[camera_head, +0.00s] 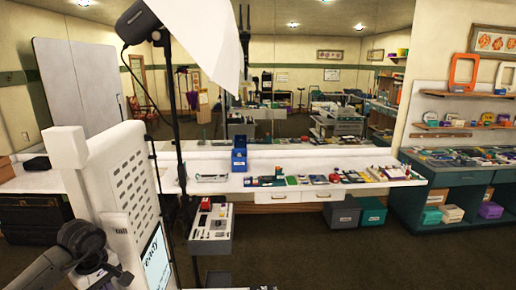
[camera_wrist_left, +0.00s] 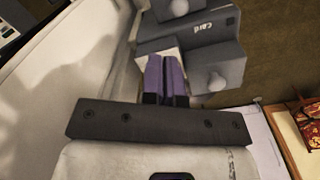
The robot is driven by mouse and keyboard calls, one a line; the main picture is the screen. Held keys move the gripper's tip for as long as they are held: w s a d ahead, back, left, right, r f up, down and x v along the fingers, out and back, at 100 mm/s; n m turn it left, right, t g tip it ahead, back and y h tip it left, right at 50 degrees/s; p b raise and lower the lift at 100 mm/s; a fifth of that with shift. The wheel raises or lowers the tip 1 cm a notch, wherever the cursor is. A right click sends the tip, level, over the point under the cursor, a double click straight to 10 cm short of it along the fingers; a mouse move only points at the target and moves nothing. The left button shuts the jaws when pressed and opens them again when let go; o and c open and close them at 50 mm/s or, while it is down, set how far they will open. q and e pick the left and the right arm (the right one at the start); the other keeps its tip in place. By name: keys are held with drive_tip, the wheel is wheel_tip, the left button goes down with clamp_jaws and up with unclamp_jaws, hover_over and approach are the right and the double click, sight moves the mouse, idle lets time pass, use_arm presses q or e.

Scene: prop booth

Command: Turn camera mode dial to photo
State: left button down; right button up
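The camera mode dial cannot be picked out for certain. In the left wrist view, a grey housing (camera_wrist_left: 190,45) marked "card" carries a round grey knob (camera_wrist_left: 216,82) at lower right. Another grey knob (camera_wrist_left: 181,6) is cut by the top edge. No "photo" mark is readable. My left gripper (camera_wrist_left: 166,62) has its purple fingers side by side with almost no gap, just left of the lower knob and in front of a small pale block. No held object shows. In the head view a dark arm link is at lower left, with no fingertips visible. My right gripper is not in view.
A white booth unit (camera_head: 125,185) with a lit screen (camera_head: 156,262) stands close at left. A studio light (camera_head: 137,22) on a dark stand rises beside it.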

use_arm(q)
drive_tip(key=shift+s+a+f, duration=0.35)
drive_tip(key=shift+a+f, duration=0.2)
drive_tip(key=shift+f, duration=0.15)
drive_tip(key=shift+s+a, duration=0.1)
drive_tip(key=shift+s+d+r, duration=0.1)
drive_tip(key=shift+s+d, duration=0.15)
drive_tip(key=shift+d, duration=0.05)
idle(0.3)
drive_tip(key=shift+d+r+p, duration=0.1)
drive_tip(key=shift+r+p, duration=0.2)
drive_tip(key=shift+p, duration=0.1)
drive_tip(key=shift+s+d+r+p, duration=0.1)
drive_tip(key=shift+d+r+p, duration=0.1)
drive_tip(key=shift+r+p, duration=0.35)
wheel_tip(320, 180, up, 5)
drive_tip(key=shift+f+p, duration=0.2)
drive_tip(key=shift+p, duration=1)
